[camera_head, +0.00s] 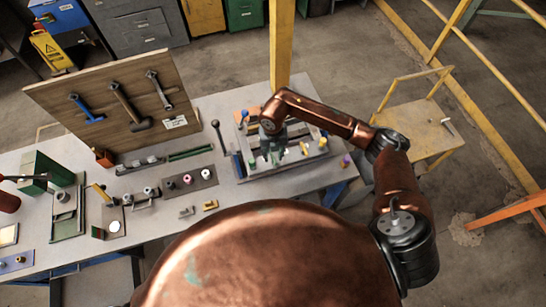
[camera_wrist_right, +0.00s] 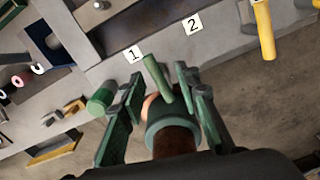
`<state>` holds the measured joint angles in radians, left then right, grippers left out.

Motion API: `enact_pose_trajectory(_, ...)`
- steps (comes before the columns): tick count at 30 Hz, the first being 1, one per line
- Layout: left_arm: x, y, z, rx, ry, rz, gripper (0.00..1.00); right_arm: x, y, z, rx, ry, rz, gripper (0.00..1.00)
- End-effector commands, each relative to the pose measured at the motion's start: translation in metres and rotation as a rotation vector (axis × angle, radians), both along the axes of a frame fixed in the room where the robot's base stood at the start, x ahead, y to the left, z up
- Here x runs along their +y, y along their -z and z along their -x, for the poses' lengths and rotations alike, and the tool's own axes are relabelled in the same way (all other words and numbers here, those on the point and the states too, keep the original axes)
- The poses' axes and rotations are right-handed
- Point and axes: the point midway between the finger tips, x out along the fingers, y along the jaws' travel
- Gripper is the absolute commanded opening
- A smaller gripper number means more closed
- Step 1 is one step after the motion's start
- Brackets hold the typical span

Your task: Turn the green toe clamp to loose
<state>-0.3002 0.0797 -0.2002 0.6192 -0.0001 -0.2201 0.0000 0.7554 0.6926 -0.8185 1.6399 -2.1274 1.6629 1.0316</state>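The green toe clamp shows in the right wrist view as a slim green lever (camera_wrist_right: 157,78) above a thick green ring (camera_wrist_right: 172,132) with a copper-brown centre. My right gripper (camera_wrist_right: 159,76) is open, with one finger on each side of the lever. The lever lies closer to the right-hand finger; I cannot tell whether they touch. In the head view my right gripper (camera_head: 272,143) is over the grey fixture plate (camera_head: 312,153) at the table's right end, and the arm and gripper hide most of the clamp there. My left gripper is not in view.
A green cylinder (camera_wrist_right: 101,98) stands left of the fingers, and number labels 1 (camera_wrist_right: 133,54) and 2 (camera_wrist_right: 193,24) lie beyond. A yellow handle (camera_wrist_right: 264,30) is at upper right. A tool board (camera_head: 60,95) stands at the table's back left. A yellow trolley (camera_head: 415,125) is at right.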

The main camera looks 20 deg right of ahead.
Motion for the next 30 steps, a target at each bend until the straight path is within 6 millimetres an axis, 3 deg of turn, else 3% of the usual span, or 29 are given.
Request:
enact_pose_trajectory(7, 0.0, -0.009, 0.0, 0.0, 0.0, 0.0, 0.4, 0.001, 0.026, 0.001, 0.001, -0.001, -0.001, 0.3)
enact_pose_trajectory(17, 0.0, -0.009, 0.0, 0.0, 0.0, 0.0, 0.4, 0.001, 0.03, 0.0, 0.0, -0.002, -0.002, 0.29)
enact_pose_trajectory(30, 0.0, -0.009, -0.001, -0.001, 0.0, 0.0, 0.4, 0.001, 0.029, 0.0, 0.0, -0.001, -0.002, 0.0)
